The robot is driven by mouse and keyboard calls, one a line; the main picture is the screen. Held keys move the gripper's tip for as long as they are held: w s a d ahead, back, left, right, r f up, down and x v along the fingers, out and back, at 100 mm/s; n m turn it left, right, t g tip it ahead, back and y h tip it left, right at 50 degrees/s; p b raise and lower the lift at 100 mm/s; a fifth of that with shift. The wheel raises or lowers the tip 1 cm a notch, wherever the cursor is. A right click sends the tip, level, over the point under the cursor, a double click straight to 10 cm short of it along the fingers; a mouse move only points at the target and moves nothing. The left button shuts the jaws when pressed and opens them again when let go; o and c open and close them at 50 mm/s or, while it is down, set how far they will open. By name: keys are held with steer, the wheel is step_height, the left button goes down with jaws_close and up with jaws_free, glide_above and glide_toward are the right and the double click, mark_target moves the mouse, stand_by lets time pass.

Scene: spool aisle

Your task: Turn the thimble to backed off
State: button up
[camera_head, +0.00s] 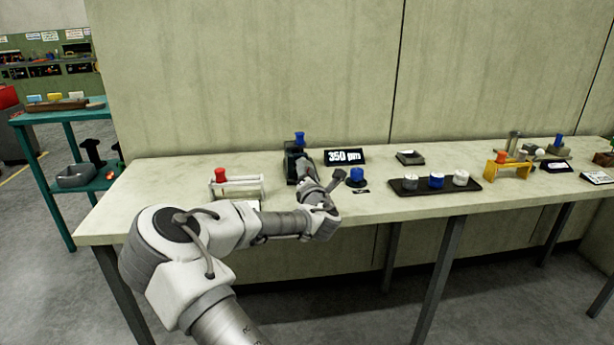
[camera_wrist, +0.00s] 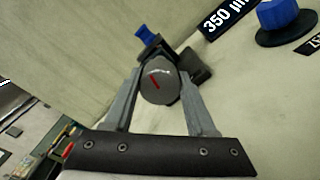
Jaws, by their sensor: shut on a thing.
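The thimble (camera_wrist: 159,83) is a dark grey round knob with a red line and a small pale marking on its face. It shows in the wrist view between the two fingers of my gripper (camera_wrist: 162,93), which is shut on it. The dark fixture behind it has a blue piece (camera_wrist: 146,35) on top. In the head view the blue piece (camera_head: 299,138) stands above the dark fixture (camera_head: 291,165) near the wall. My gripper (camera_head: 305,172) reaches the fixture's front there, and my arm hides the thimble. I cannot read the marking on the thimble.
A black "350 µm" sign (camera_head: 344,157) stands right of the fixture, with a blue knob (camera_head: 356,177) before it. A rack with a red-topped piece (camera_head: 220,175) is at left. A black tray (camera_head: 408,188) holds several spools at right.

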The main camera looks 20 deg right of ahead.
steer(key=shift+n, duration=0.6)
steer(key=o, duration=1.4)
steer(key=shift+c, duration=0.2)
steer(key=shift+s, duration=0.15)
steer(key=p+v, duration=0.2)
steer(key=v, duration=1.5)
steer(key=shift+p, duration=0.4)
steer(key=shift+s+r, duration=0.1)
